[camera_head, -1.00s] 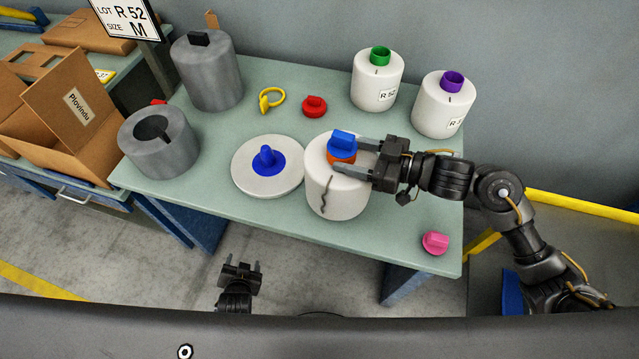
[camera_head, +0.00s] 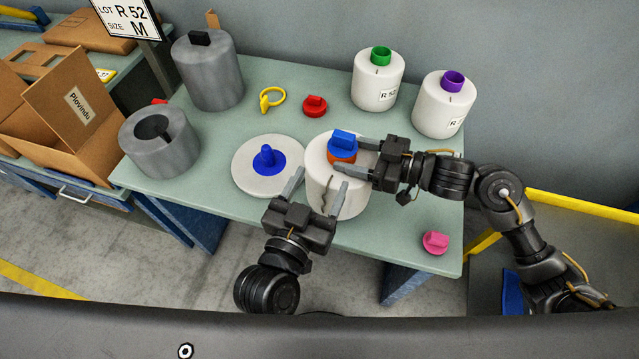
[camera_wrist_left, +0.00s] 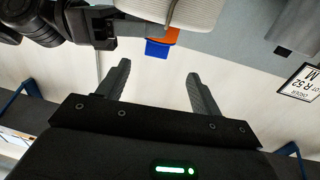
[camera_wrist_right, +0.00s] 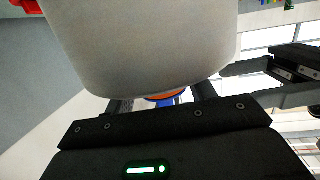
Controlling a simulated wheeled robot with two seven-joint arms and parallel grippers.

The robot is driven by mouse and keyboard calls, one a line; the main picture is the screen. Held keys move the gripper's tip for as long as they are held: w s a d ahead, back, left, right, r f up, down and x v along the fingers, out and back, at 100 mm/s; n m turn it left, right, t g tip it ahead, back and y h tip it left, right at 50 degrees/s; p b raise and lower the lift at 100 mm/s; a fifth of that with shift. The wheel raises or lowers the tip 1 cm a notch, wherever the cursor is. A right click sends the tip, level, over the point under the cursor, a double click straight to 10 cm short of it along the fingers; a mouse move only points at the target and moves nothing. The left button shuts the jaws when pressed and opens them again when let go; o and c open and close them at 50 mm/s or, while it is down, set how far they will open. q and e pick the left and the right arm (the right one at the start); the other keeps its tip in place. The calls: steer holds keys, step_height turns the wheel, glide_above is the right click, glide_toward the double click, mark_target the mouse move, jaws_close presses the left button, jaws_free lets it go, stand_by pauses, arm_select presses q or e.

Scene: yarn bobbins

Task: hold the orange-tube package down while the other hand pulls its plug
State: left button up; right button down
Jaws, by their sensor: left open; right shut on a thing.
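The orange-tube package (camera_head: 318,168) is a white cylinder standing upright near the table's front edge. Its orange tube (camera_head: 342,156) rises from the top, with a blue plug (camera_head: 343,139) seated in it. In the left wrist view the package (camera_wrist_left: 190,10) and plug (camera_wrist_left: 157,48) lie beyond the open fingers. The right wrist view shows mostly the white package (camera_wrist_right: 150,45).
A white disc with a blue hub (camera_head: 250,183) lies close left of the package. A pink plug (camera_head: 435,242), red plug (camera_head: 314,106) and yellow ring (camera_head: 270,99) lie on the table. Two white packages (camera_head: 376,85) and grey cylinders (camera_head: 205,75) stand farther back.

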mark_target(344, 134)
arm_select(q)
steer(key=x, duration=1.2)
steer(key=shift+d+r, duration=0.2)
steer(key=shift+r, duration=0.05)
steer(key=shift+c, duration=0.3)
steer(key=c, duration=1.1)
steer(key=shift+r, duration=0.1)
steer(key=shift+r, duration=0.2)
steer(key=shift+r, duration=0.95)
steer(key=shift+r, duration=0.15)
